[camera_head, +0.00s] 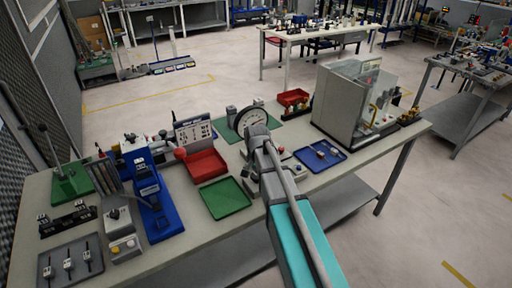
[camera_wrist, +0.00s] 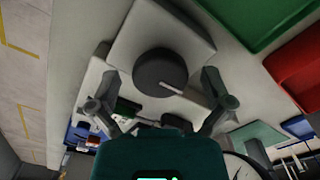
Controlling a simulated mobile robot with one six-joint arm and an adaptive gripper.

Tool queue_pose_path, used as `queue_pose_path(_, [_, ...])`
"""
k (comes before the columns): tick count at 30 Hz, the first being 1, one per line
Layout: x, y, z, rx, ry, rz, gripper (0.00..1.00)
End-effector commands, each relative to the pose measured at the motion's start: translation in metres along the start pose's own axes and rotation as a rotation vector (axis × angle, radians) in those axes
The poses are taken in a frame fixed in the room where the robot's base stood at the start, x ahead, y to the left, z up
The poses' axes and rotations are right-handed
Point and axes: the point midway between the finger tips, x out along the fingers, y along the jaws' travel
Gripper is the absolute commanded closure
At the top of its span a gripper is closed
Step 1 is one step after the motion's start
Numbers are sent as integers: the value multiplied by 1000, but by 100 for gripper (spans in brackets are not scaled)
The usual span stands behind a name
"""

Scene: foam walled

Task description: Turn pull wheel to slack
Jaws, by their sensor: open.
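The pull wheel appears to be the dark round knob (camera_wrist: 160,74) with a white pointer line, on top of a light grey housing (camera_wrist: 190,35) in the wrist view. The pointer line lies toward the knob's lower right. My gripper (camera_wrist: 158,80) is open, with one finger to the left and one to the right of the knob. I cannot tell whether either finger touches it. In the head view my gripper and arm (camera_head: 268,150) cover most of this unit, and the knob is hidden.
A clear-fronted grey machine (camera_head: 343,100) stands at the bench's right end. Blue and green fixtures crowd the left end.

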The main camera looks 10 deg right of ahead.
Motion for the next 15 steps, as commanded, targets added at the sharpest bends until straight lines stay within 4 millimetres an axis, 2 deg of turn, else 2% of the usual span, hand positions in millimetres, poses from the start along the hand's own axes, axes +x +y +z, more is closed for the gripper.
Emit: queue_pose_path(15, [0, 0, 0, 345, 0, 0, 0])
